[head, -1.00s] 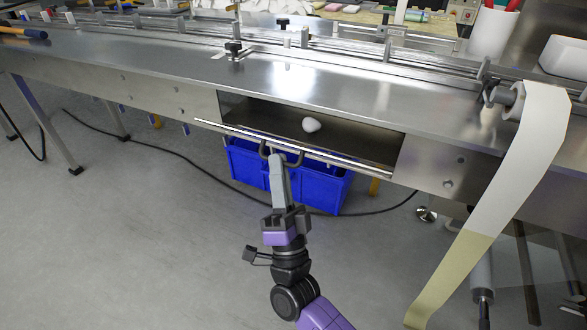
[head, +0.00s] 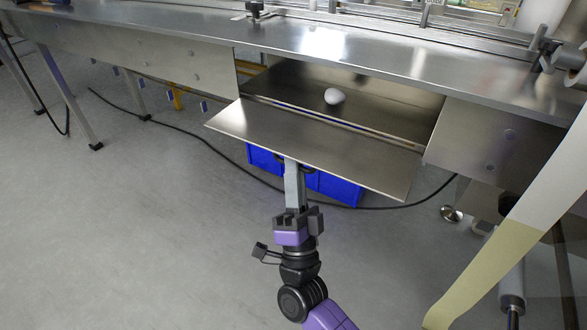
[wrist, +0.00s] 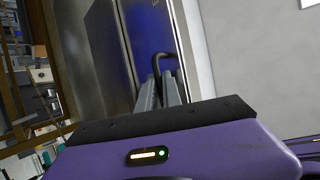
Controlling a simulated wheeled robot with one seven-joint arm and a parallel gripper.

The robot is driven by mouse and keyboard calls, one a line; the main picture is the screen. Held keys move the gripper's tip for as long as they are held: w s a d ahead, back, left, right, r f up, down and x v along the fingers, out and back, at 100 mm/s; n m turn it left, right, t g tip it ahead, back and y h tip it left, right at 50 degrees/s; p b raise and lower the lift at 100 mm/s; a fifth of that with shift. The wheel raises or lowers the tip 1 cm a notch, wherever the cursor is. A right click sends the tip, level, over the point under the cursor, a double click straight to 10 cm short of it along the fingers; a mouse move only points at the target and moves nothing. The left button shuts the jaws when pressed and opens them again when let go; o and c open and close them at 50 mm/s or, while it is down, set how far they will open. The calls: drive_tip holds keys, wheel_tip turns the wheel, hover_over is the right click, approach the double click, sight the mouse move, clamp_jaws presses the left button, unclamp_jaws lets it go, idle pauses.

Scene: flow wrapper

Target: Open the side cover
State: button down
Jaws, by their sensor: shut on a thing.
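The side cover (head: 320,150) is a flat metal panel. It stands out from the machine's front below the opening (head: 290,82), with its outer edge lower than its inner edge and its inner face showing. A dark bar handle (wrist: 165,58) on its outer face shows in the wrist view, against the reflective cover (wrist: 115,35). My gripper (head: 292,166) is below the cover's outer edge, its fingers closed on the handle. The fingertips also show in the wrist view (wrist: 160,86). In the head view the cover hides most of the handle.
A white rounded object (head: 334,96) lies inside the opening. A blue crate (head: 335,188) stands on the floor behind and under the cover. A pale film strip (head: 500,235) hangs at the right. A black cable (head: 200,142) crosses the floor.

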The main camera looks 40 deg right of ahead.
drive_tip(key=shift+s+d+f, duration=0.1)
drive_tip(key=shift+d+f, duration=0.35)
drive_tip(key=shift+d, duration=0.1)
drive_tip(key=c, duration=1.5)
unclamp_jaws()
drive_tip(key=shift+c, duration=0.2)
drive_tip(key=shift+a+r, duration=0.15)
drive_tip(key=shift+a, duration=0.05)
drive_tip(key=shift+a, duration=0.1)
drive_tip(key=v, duration=0.7)
drive_tip(key=shift+s+f+p, duration=0.2)
drive_tip(key=shift+f+p, duration=0.15)
drive_tip(key=shift+p, duration=0.1)
